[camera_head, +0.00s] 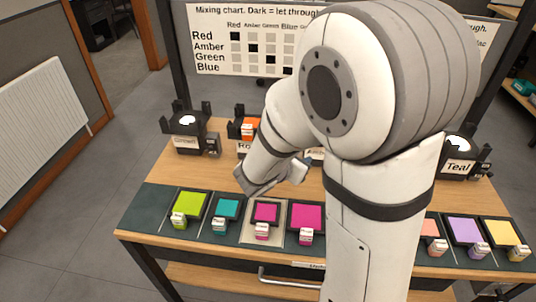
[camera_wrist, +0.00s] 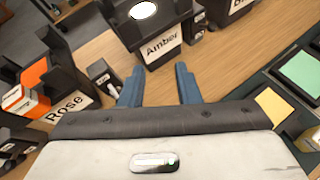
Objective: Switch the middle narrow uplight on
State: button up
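Black uplights stand in a row on the wooden bench. The Amber uplight (camera_wrist: 160,38) is near the top middle of the wrist view, with a pale bright lens; my arm hides it in the head view. Small black labelled boxes stand beside it, one at left (camera_wrist: 104,76) and one at right (camera_wrist: 197,27); their lettering is too small to read. The Rose uplight (camera_wrist: 62,85) is at left, with an orange piece by it. My gripper (camera_wrist: 158,88) has two blue fingers apart with nothing between them, short of the Amber uplight. Which uplights are narrow I cannot tell.
The Teal uplight (camera_head: 458,160) and a far-left uplight (camera_head: 186,132) show bright lenses. Coloured gel squares, such as a lime one (camera_head: 188,205), lie along the dark front strip. A mixing chart (camera_head: 245,40) stands behind. Bare wood lies between uplights and gels.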

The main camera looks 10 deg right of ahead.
jog(key=w+a+f+n+t+y, duration=0.1)
jog(key=a+f+n, duration=0.1)
jog(key=w+a+f+n+t+y+b, duration=0.1)
jog(key=w+a+f+n, duration=0.1)
jog(key=f+n, duration=0.1)
jog(key=w+a+f+n+t+b, duration=0.1)
jog(key=a+f+n, duration=0.1)
jog(key=shift+w+a+f+y, duration=0.15)
jog(key=shift+w+a+y, duration=0.15)
jog(key=shift+y, duration=0.1)
jog(key=shift+w+f+n, duration=0.15)
jog(key=shift+w+n, duration=0.1)
jog(key=shift+n, duration=0.05)
jog(key=b+x, duration=0.1)
jog(key=x, duration=0.6)
jog(key=shift+c, duration=0.2)
grip_shut()
